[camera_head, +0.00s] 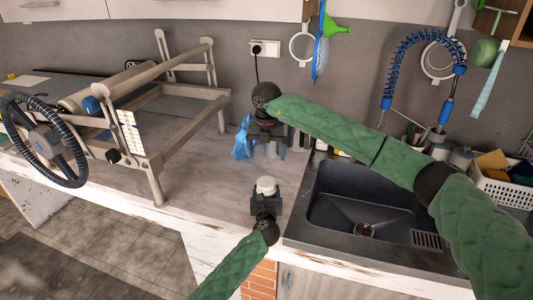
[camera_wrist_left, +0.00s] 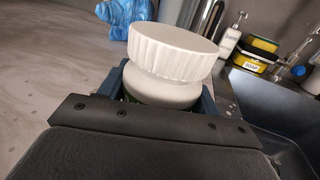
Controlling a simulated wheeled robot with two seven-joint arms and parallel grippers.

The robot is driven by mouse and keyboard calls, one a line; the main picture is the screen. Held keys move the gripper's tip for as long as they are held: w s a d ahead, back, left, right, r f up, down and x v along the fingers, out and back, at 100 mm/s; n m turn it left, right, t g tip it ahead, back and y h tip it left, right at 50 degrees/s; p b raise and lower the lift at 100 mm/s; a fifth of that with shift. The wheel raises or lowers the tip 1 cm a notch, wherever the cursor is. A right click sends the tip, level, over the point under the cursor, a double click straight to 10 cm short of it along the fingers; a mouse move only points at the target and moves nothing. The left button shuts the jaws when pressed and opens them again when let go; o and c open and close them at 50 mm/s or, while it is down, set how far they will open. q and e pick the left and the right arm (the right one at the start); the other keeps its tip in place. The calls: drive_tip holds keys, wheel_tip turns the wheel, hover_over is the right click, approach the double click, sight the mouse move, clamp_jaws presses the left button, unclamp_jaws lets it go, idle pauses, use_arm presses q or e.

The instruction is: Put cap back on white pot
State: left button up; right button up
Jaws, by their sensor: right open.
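The white pot (camera_head: 265,187) is at the counter's front edge, left of the sink. In the left wrist view the pot (camera_wrist_left: 160,90) has a wide ribbed white cap (camera_wrist_left: 172,52) on its mouth; the cap looks tilted, and I cannot tell whether it is seated. My left gripper (camera_head: 266,196) is shut on the pot, with a finger on each side in the wrist view; its lower body is hidden. My right gripper (camera_head: 273,150) is open, pointing down over the counter behind the pot, apart from the cap.
A crumpled blue glove (camera_head: 242,140) lies left of my right gripper. The black sink (camera_head: 350,200) is to the right. A wooden slab roller (camera_head: 150,110) with a black wheel fills the left. Bare counter (camera_head: 210,185) lies between it and the pot.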

use_arm(q)
drive_tip(key=o, duration=0.4)
drive_tip(key=s+b, duration=0.2)
drive_tip(key=s, duration=0.4)
drive_tip(key=shift+s+f, duration=0.15)
drive_tip(key=shift+s, duration=0.7)
